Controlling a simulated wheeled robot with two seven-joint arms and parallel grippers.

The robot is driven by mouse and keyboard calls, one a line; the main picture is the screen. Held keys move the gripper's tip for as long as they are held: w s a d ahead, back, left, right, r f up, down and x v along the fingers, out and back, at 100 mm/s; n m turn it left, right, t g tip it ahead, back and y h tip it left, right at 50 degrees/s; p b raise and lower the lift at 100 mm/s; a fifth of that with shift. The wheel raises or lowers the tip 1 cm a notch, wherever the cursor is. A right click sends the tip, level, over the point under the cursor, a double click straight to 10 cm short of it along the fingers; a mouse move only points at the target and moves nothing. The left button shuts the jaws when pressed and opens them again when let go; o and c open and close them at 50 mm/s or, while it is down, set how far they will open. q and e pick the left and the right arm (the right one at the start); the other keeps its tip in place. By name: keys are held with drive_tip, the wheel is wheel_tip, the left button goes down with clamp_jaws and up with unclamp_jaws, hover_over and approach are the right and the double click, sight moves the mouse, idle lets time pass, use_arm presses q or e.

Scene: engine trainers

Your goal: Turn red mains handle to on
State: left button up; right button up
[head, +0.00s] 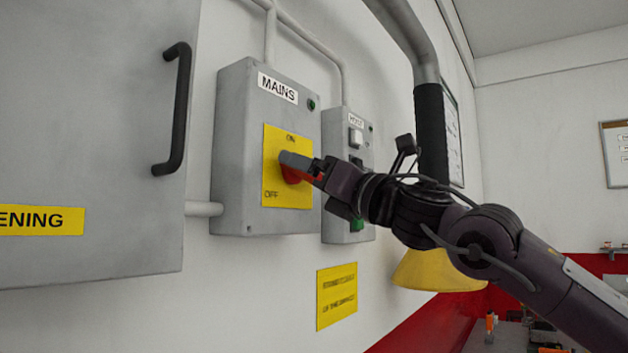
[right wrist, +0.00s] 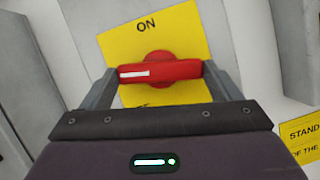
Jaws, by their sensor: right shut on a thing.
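The red mains handle (head: 291,175) sits on a yellow plate (head: 275,140) on the front of the grey MAINS box (head: 240,150). The plate reads ON at the top and OFF at the lower left. My right gripper (head: 298,166) is shut on the handle. In the right wrist view the handle (right wrist: 175,71) lies roughly level between the two fingers, with its white mark at the left end, below the ON word. The fingers and gripper body hide part of the plate. My left gripper is not in view.
A smaller grey HOIST box (head: 340,130) with buttons stands right beside the MAINS box, behind my wrist. A large grey cabinet (head: 90,120) with a black handle (head: 178,110) is at the left. A yellow notice (head: 337,294) is on the wall below.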

drive_tip(key=shift+s+a+r+m+h+p, duration=0.15)
drive_tip(key=shift+m+h+p, duration=0.9)
drive_tip(key=shift+m, duration=2)
drive_tip(key=shift+r+m+h+p, duration=0.2)
drive_tip(key=shift+m+h+p, duration=0.8)
drive_tip(key=shift+m, duration=2)
drive_tip(key=shift+s+a+r+m+h+p, duration=0.15)
drive_tip(key=shift+m+h+p, duration=0.45)
drive_tip(key=shift+m+h, duration=1.65)
drive_tip(key=shift+d+m+y, duration=0.1)
drive_tip(key=shift+m+y, duration=0.7)
drive_tip(key=shift+m, duration=0.1)
drive_tip(key=o, duration=0.9)
drive_tip(key=shift+w, duration=0.1)
drive_tip(key=shift+c, duration=0.2)
drive_tip(key=shift+f, duration=0.1)
drive_tip(key=b+v, duration=0.4)
drive_tip(key=v, duration=0.3)
drive_tip(key=shift+s, duration=0.4)
